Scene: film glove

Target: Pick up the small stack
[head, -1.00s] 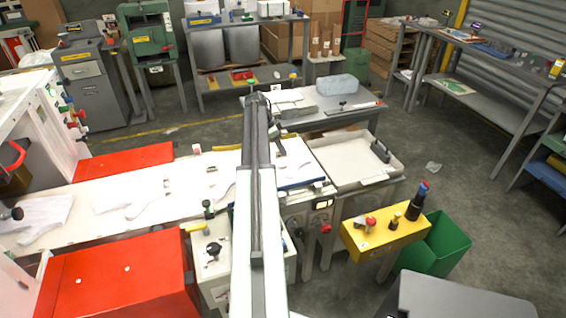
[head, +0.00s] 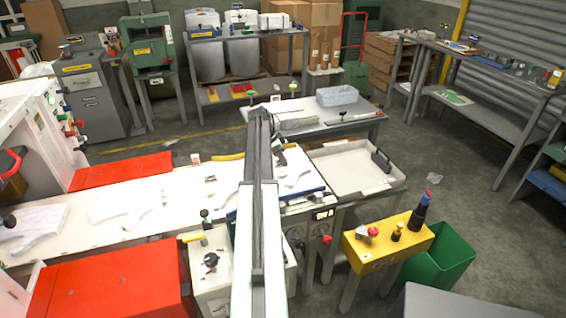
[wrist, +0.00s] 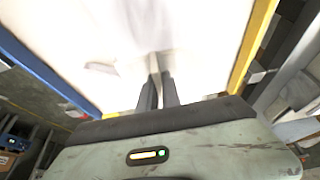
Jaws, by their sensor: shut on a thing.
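My gripper (wrist: 160,84) shows in the wrist view with its two dark fingers close together, shut on thin white film, the small stack (wrist: 160,60). The film is pale and blurred against the bright white surface, so its outline and layers cannot be told. In the head view my arm covers most of the gripper. White glove-shaped film (head: 296,178) shows on the blue-edged board just right of my arm. More white glove shapes (head: 125,205) lie on the long white table at left.
A yellow stand (head: 385,245) with buttons and a green bin (head: 447,255) are at the front right. Red boxes (head: 110,290) flank the table. A translucent tub (head: 337,96) stands on the bench behind.

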